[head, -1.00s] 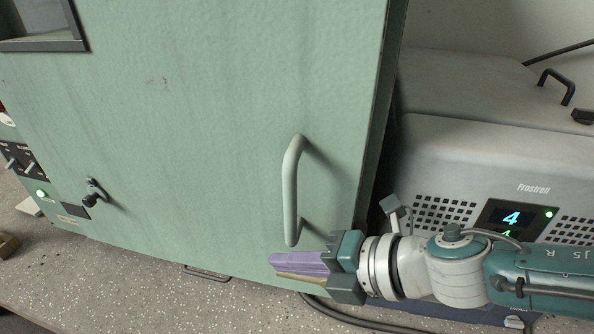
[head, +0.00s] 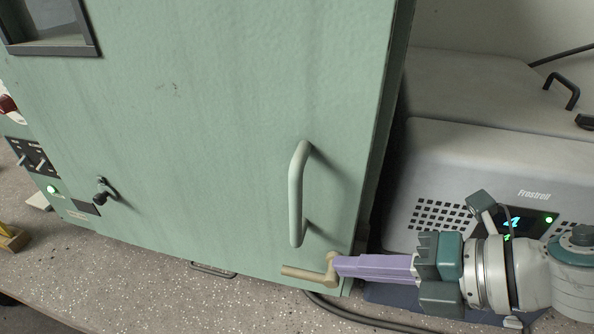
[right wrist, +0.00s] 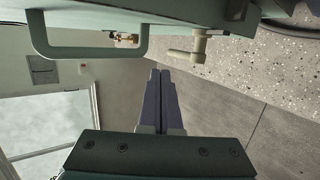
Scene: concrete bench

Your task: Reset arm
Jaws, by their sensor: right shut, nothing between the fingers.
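My right gripper (head: 340,266) reaches in from the right in the head view, low in front of the green cabinet door. Its purple fingers (right wrist: 160,98) are shut together with nothing between them in the right wrist view. In the head view the fingertips appear right beside a beige lever handle (head: 308,273) at the door's lower right; in the right wrist view this lever (right wrist: 187,52) shows apart from the fingertips. A pale green bar handle (head: 296,195) stands on the door above the lever. My left gripper is not in view.
The green cabinet door (head: 200,130) looks shut and fills the left and middle. A grey Frostroll machine (head: 460,150) with a lit display stands at the right, behind my right arm. The speckled bench (head: 130,275) is mostly clear in front. A dark cable (head: 350,316) lies on it.

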